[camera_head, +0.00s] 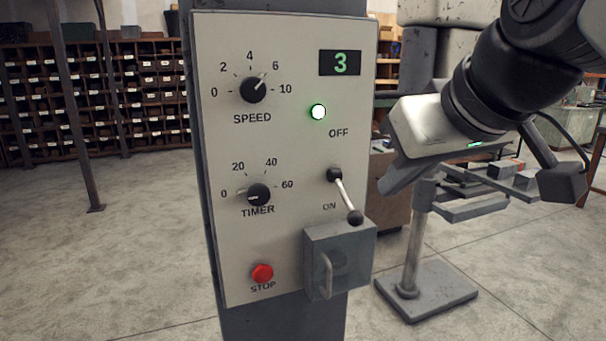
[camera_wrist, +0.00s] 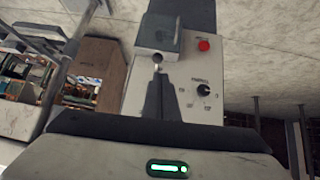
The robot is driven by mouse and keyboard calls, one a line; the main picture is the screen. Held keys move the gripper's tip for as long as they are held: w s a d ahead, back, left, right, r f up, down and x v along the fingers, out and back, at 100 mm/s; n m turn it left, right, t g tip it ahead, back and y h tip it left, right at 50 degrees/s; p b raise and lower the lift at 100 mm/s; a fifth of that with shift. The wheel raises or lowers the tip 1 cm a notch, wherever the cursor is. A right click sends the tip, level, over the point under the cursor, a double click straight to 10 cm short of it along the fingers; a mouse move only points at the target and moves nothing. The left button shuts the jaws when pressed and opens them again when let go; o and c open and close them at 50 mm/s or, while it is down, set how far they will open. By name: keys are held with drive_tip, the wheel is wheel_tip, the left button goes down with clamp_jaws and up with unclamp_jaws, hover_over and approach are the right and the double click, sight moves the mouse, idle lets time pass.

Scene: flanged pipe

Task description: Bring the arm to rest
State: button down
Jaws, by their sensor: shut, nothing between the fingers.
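My gripper (camera_head: 388,186) is shut and empty, to the right of the grey control panel (camera_head: 220,210). In the wrist view its closed fingers (camera_wrist: 159,82) point toward the panel, and a small pale piece shows just past their tips. In the head view the lever (camera_head: 345,195) slants down and right, with its dark knob by the ON mark. The fingers appear apart from the lever in the head view; the exact gap cannot be told. The green lamp (camera_head: 318,112) is lit, and the display (camera_head: 340,63) reads 3.
A grey box with a handle (camera_head: 340,260) juts from the panel's lower right. The red STOP button (camera_head: 262,273), speed knob (camera_head: 253,90) and timer knob (camera_head: 258,194) are on the panel. A stand (camera_head: 425,295) is behind my gripper. Open floor lies left of the panel.

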drive_tip(key=shift+s, duration=0.1)
drive_tip(key=s+f+m+g+h, duration=0.1)
drive_tip(key=s+f+m, duration=0.15)
drive_tip(key=f, duration=0.65)
drive_tip(key=s+f+m+g+h, duration=0.15)
drive_tip(key=s+f, duration=0.25)
drive_tip(key=f, duration=0.6)
wheel_tip(320, 180, up, 19)
drive_tip(key=p, duration=2)
drive_tip(key=shift+s+n+y, duration=0.15)
drive_tip(key=shift+n+y, duration=0.15)
drive_tip(key=shift+y, duration=0.05)
